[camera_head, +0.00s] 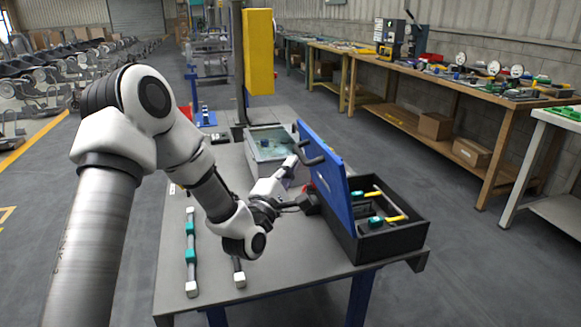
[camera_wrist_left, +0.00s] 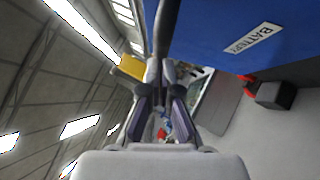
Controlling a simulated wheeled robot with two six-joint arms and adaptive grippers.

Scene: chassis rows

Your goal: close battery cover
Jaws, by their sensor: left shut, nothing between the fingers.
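The blue battery cover (camera_head: 325,180) stands raised, nearly upright, along the left side of the black battery box (camera_head: 385,245). A dark bent handle (camera_head: 311,155) sticks out from its left face. In the left wrist view, the blue cover (camera_wrist_left: 225,30) carries a white label reading "BATTERY", and a dark bar (camera_wrist_left: 166,28) runs just beyond my fingers. My left gripper (camera_head: 291,168) is on the cover's left side, close to the handle. Its fingers (camera_wrist_left: 160,75) look shut with nothing between them. Whether they touch the handle I cannot tell. My right gripper is not in view.
The open box holds yellow-handled items (camera_head: 393,213). A grey bin (camera_head: 268,150) stands behind on the table (camera_head: 205,250). Rods with teal and white parts (camera_head: 191,250) lie at the left. A black block (camera_wrist_left: 273,95) with red sits by the cover. A yellow post (camera_head: 258,50) rises behind.

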